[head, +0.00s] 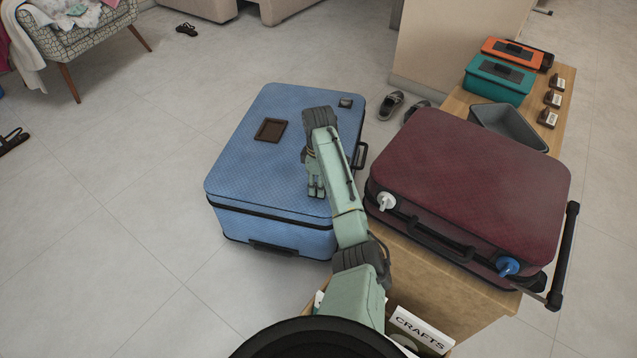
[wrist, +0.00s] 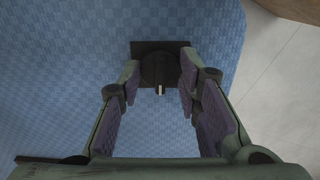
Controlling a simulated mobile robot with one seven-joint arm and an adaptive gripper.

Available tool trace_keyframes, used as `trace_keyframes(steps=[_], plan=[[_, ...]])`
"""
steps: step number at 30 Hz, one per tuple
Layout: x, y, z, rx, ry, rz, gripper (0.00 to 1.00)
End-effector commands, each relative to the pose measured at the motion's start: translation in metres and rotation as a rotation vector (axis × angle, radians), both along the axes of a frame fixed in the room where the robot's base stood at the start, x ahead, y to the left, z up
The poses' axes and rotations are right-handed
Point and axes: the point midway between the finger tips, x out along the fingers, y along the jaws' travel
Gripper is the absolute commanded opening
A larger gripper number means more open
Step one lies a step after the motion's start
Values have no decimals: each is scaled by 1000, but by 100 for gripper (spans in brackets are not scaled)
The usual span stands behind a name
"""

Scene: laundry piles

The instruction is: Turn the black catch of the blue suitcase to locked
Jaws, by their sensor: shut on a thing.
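The blue suitcase (head: 250,165) lies flat on the floor in the middle of the head view. Its blue lid (wrist: 60,60) fills most of the wrist view. The black catch (wrist: 160,48) is a dark plate with a round knob and a pale mark pointing toward the bottom of the picture. My gripper (wrist: 159,74) is shut on the round knob, one finger on each side. In the head view my gripper (head: 316,192) points down onto the lid near its front right part, and the catch is not clearly visible there.
A maroon suitcase (head: 470,180) with a white knob and a blue knob lies on a wooden bench close on the right. Behind it are a grey bin (head: 509,128), a teal box (head: 499,80) and an orange box (head: 515,52).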

Motion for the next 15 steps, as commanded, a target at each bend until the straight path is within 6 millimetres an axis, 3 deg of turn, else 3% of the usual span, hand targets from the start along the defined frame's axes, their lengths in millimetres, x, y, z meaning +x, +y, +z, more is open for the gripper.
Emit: trace_keyframes(steps=[8, 15], plan=[[-2, 1, 4, 1, 7, -104, 3], [-3, 2, 5, 1, 9, -298, 3]])
